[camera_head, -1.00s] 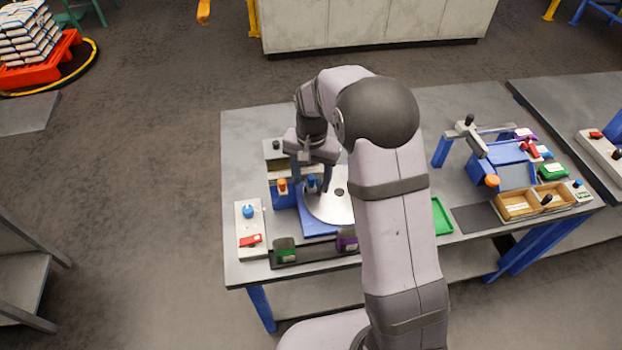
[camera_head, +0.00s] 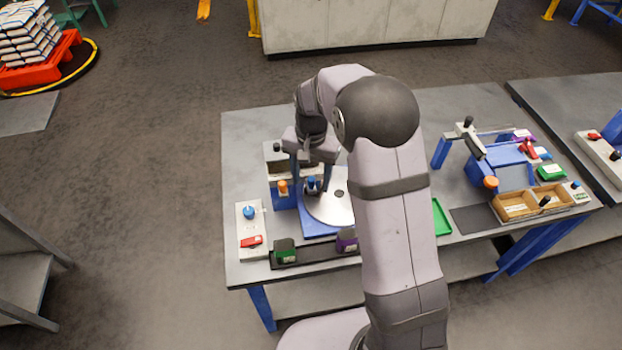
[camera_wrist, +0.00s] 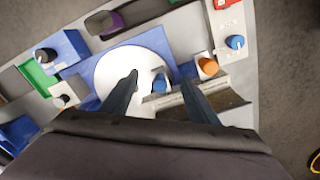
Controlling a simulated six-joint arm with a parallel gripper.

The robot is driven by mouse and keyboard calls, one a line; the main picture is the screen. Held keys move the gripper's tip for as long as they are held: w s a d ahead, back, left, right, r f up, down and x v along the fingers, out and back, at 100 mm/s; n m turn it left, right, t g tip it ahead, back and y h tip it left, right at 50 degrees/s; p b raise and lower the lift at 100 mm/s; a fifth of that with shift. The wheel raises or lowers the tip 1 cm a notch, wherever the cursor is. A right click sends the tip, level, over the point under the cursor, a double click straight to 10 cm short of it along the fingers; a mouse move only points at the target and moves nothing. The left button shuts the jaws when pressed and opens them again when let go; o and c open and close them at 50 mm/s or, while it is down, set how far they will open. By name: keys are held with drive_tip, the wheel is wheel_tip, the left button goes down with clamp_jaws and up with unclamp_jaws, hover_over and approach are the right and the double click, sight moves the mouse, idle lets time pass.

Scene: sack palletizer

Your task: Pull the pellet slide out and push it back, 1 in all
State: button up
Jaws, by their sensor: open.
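A blue knob (camera_head: 312,184) stands at the left edge of the white round plate (camera_head: 330,208), close to an orange knob (camera_head: 283,187). I cannot tell which knob belongs to the pellet slide. My gripper (camera_head: 311,176) is open above the blue knob and empty. In the wrist view, the blue knob (camera_wrist: 160,84) shows between the fingers of my gripper (camera_wrist: 158,80), with no visible grip on it. The orange knob (camera_wrist: 207,66) is outside the right finger. A grey-beige trough (camera_wrist: 195,102) lies behind the knobs, partly hidden by the fingers.
A control box (camera_head: 249,228) with a blue knob and red switch stands at the left table edge. A dark rail (camera_head: 315,254) with green and purple blocks lies in front. A blue machine and wooden tray (camera_head: 519,205) stand at right. The back-left table top is clear.

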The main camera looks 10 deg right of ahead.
sight(311, 178)
drive_tip(key=shift+w+r+p, duration=0.1)
drive_tip(key=shift+r+p, duration=1.15)
drive_tip(key=shift+r, duration=0.35)
drive_tip(key=shift+r, duration=0.1)
drive_tip(key=shift+r+p, duration=1.6)
drive_tip(key=shift+r, duration=0.1)
